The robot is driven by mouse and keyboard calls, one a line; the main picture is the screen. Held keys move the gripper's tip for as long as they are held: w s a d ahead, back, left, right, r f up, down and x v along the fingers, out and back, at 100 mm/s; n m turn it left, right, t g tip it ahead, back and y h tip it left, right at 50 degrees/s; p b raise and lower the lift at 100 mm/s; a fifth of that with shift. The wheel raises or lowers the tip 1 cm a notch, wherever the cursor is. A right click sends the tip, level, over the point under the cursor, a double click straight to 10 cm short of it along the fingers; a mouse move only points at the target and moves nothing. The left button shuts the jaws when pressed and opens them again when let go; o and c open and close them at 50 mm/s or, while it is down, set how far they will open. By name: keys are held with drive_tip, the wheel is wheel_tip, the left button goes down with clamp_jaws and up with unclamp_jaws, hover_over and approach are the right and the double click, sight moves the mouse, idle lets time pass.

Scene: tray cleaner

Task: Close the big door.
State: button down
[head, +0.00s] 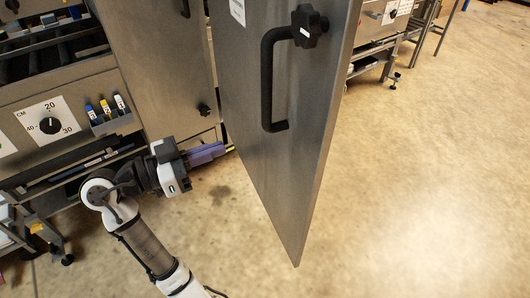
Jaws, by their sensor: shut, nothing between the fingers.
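The big door (235,90) is a tall grey metal panel standing open, swung out from the machine toward me. It has a black bar handle (267,85) and a black knob (309,27) near its free edge. My gripper (222,150) is shut and empty, with purple fingers. It is low on the left, beside the door's lower hinge-side part, and the fingertips are close to the panel. I cannot tell whether they touch it.
The machine's front (160,65) fills the left, with a dial panel (50,122) and a small holder of markers (112,122). Another machine on legs (375,45) stands behind the door. The concrete floor (430,180) on the right is clear.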

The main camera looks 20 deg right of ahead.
drive_tip(key=s+g, duration=0.1)
drive_tip(key=p, duration=0.3)
approach(293, 135)
drive_tip(key=shift+m, duration=0.4)
drive_tip(key=d, duration=0.4)
drive_tip(key=w+d, duration=0.1)
drive_tip(key=d, duration=0.1)
drive_tip(key=shift+d+f, duration=0.1)
drive_tip(key=shift+d, duration=0.3)
